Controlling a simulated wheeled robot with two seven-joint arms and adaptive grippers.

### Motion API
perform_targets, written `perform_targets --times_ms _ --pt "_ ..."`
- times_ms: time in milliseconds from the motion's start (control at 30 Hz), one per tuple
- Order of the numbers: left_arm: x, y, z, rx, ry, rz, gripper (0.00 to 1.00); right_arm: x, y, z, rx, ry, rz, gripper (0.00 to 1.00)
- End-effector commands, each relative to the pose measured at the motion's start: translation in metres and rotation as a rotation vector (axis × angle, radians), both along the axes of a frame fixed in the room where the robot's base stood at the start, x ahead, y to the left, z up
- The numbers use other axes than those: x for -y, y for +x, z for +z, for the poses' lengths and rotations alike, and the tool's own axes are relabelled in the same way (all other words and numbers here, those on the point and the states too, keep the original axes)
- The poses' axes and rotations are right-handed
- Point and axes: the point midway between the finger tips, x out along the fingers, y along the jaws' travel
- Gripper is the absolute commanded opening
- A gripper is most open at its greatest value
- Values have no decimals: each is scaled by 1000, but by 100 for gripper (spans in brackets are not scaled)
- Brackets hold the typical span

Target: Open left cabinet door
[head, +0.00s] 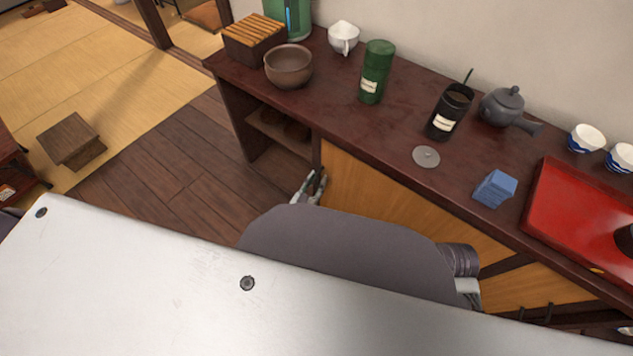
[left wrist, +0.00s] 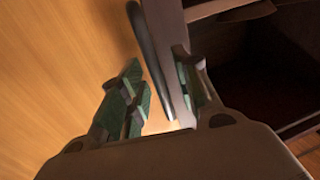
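The left cabinet door (head: 385,200) is a light orange wood panel under the dark counter. It looks shut, flush with its frame, and my arm hides its lower part in the head view. In the left wrist view the door (left wrist: 60,60) fills the left side, with a long dark bar handle (left wrist: 151,60) near its right edge. My left gripper (head: 312,187) is at the door's left edge in the head view. Its fingers (left wrist: 160,95) are apart, one on each side of the handle's lower part; contact cannot be told. My right gripper is not in view.
An open shelf compartment (head: 272,165) lies left of the door. The dark counter (head: 330,105) holds a brown bowl (head: 289,65), a green canister (head: 376,70), a black canister (head: 450,110), a teapot (head: 502,105), a blue block (head: 495,188) and a red tray (head: 575,215).

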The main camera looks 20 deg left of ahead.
Motion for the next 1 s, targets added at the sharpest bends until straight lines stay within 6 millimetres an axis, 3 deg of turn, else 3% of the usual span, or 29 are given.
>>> perform_targets --times_ms 367,1000 --pt "-2 -8 0 -1 0 0 32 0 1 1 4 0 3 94" --pt "-13 -66 -1 -1 0 0 32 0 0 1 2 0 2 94"
